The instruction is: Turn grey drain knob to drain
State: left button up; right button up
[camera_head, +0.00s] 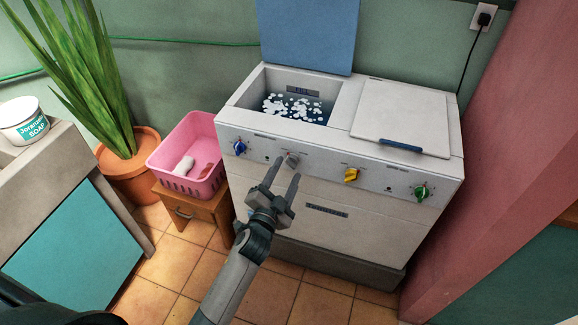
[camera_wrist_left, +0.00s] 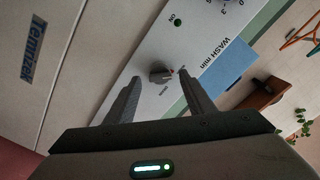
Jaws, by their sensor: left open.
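The grey drain knob (camera_head: 291,159) is on the front control panel of the white washing machine (camera_head: 330,185), between a blue knob (camera_head: 239,147) and a yellow knob (camera_head: 351,175). My left gripper (camera_head: 286,172) is open just in front of the grey knob, fingers pointing at the panel. In the left wrist view the grey knob (camera_wrist_left: 159,71) shows beyond and between the two fingertips (camera_wrist_left: 159,76), with no clear contact. My right gripper is not in view.
The machine's left tub (camera_head: 293,104) is open, with water and white foam under a raised blue lid (camera_head: 308,35). A green knob (camera_head: 422,192) is at the panel's right. A pink basket (camera_head: 190,158) stands on a wooden stool (camera_head: 190,205) left of the machine.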

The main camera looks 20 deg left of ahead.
aim_at(292, 162)
pick_arm(q)
jog(key=shift+w, duration=1.4)
jog(key=c, duration=1.1)
jog(key=shift+o, duration=0.2)
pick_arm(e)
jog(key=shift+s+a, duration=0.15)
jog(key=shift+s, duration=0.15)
